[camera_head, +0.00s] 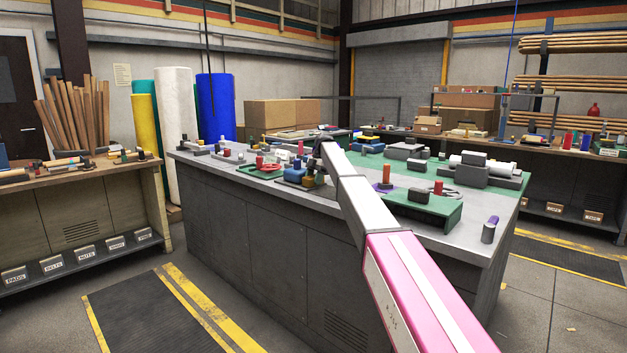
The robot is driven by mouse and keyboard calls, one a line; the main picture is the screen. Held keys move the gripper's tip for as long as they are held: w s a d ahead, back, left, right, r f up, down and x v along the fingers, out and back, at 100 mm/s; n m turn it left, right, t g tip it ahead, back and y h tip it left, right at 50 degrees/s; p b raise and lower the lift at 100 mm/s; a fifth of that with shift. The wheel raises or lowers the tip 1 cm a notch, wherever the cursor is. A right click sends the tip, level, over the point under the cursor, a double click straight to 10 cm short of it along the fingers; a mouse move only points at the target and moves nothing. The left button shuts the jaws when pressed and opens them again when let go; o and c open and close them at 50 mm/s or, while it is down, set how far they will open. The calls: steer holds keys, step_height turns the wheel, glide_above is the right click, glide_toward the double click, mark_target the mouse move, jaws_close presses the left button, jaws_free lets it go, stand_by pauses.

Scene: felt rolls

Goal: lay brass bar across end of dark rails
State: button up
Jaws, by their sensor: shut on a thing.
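My arm reaches from the lower right over the grey workbench (290,225). My gripper (318,177) is small at its far end, low among small parts near the bench's front edge. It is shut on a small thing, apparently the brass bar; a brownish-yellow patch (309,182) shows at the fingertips. The bar's length and tilt are too small to tell. Dark low pieces (290,176) lie just left of the gripper. I cannot tell whether they are the dark rails, or whether the bar touches them. My arm hides part of the bench behind it.
A red-topped green tray (259,171) lies left of the gripper. Cardboard boxes (282,113) stand behind.

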steer(key=shift+f, duration=0.15)
steer(key=o, duration=1.2)
steer(key=shift+w+r, duration=0.25)
steer(key=shift+r, duration=0.2)
steer(key=v, duration=1)
steer(key=shift+s+d, duration=0.15)
steer(key=shift+s, duration=0.05)
